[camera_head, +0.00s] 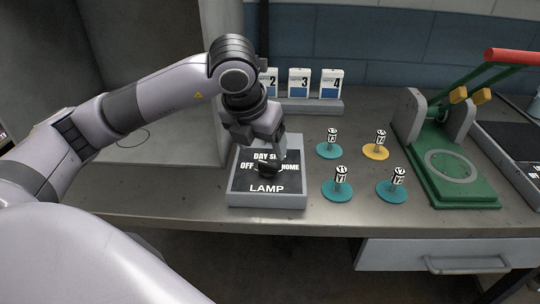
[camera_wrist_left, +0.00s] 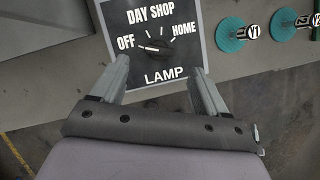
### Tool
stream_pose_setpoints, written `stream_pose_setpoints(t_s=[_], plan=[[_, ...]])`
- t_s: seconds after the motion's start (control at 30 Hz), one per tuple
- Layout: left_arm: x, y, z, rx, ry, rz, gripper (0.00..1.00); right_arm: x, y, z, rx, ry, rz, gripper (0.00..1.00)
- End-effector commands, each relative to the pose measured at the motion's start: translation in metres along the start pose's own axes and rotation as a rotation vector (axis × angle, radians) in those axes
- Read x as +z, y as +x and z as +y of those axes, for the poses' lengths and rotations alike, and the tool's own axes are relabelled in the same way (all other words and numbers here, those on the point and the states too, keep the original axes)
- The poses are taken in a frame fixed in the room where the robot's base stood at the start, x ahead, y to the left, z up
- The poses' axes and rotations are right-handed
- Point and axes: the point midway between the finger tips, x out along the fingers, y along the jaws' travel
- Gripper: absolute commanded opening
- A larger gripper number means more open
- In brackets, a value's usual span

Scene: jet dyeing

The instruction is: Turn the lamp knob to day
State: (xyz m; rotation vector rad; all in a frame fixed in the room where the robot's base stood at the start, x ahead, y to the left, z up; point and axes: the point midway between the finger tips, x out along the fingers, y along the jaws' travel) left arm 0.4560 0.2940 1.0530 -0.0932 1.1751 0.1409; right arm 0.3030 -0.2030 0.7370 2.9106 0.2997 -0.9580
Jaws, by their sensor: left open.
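The lamp box (camera_head: 237,190) is a grey panel with a dark face marked OFF, DAY, SHOP, HOME and LAMP. Its dark lamp knob (camera_head: 268,168) sits in the middle of the face, partly behind my left gripper in the head view. In the left wrist view the knob (camera_wrist_left: 158,47) is clear, and a white mark on it lies on its left side, toward OFF. My left gripper (camera_head: 264,145) hangs over the box. In the left wrist view its two fingers (camera_wrist_left: 159,72) are apart and empty, below the knob in the picture. My right gripper is not in view.
Several tagged valve discs, teal (camera_head: 336,190) and yellow (camera_head: 375,152), stand right of the box. Numbered white cards (camera_head: 299,83) stand in a rack behind. A green press with a red handle (camera_head: 465,175) is farther right. A grey cabinet wall (camera_head: 205,110) rises at left.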

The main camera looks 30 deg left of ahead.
Motion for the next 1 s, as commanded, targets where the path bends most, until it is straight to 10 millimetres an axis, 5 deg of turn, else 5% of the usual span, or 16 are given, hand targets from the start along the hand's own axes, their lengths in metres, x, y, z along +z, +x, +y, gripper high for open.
stream_pose_setpoints(t_s=[0.4,0.77,0.8,0.97,1.0], plan=[[0.0,0.057,0.0,0.001,0.0,0.004,0.74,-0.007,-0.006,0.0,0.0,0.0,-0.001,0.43],[0.0,0.067,0.0,-0.001,0.001,0.0,0.74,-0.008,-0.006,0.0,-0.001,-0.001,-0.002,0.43],[0.0,0.067,0.0,-0.001,0.001,0.001,0.71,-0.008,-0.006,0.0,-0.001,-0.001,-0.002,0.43],[0.0,0.067,0.0,-0.001,0.001,0.001,0.19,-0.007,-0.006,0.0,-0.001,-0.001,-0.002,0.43],[0.0,0.067,0.0,-0.001,0.001,0.001,0.18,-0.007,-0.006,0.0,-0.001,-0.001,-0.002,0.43]])
